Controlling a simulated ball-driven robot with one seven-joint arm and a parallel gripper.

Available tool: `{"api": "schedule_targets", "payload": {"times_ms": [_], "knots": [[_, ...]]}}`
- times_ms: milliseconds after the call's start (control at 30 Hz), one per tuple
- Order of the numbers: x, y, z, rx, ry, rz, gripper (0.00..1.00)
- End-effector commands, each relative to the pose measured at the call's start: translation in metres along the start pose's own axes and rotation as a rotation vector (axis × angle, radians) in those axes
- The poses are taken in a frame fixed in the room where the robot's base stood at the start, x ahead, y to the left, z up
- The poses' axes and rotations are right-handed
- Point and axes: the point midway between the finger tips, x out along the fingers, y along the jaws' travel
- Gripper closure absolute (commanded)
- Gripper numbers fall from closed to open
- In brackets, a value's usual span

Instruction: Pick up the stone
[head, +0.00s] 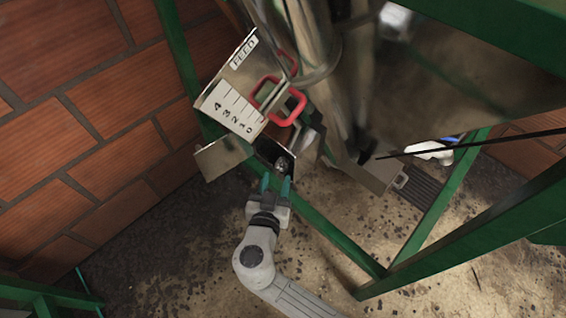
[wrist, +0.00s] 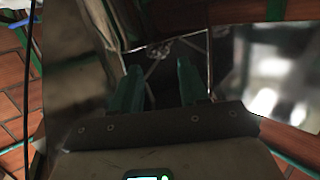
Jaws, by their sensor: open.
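The stone (head: 281,164) is a small grey lump inside the dark opening of a metal chute (head: 268,150). In the wrist view a pale grey patch, likely the stone (wrist: 158,50), shows beyond the fingertips, partly in shadow. My gripper (head: 276,180) has green fingers and points into the mouth of the chute, just short of the stone. In the wrist view my gripper (wrist: 158,75) is open, with a clear gap between its fingers and nothing held.
A metal plate with a number scale (head: 233,108) and a red handle (head: 278,100) sit just above the chute. Green frame bars (head: 335,238) cross near my arm. A brick wall (head: 80,130) stands at left. The speckled floor (head: 180,245) is open below.

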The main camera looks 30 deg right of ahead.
Motion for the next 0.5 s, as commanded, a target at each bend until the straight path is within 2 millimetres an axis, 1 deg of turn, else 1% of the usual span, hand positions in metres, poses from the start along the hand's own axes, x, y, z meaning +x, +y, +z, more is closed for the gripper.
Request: {"api": "schedule_targets", "payload": {"times_ms": [167, 400, 500], "knots": [[0.012, 0.001, -0.001, 0.000, 0.000, 0.001, 0.56], [0.046, 0.002, -0.003, -0.001, 0.001, 0.002, 0.56], [0.056, 0.002, -0.003, -0.002, 0.000, 0.001, 0.56]]}}
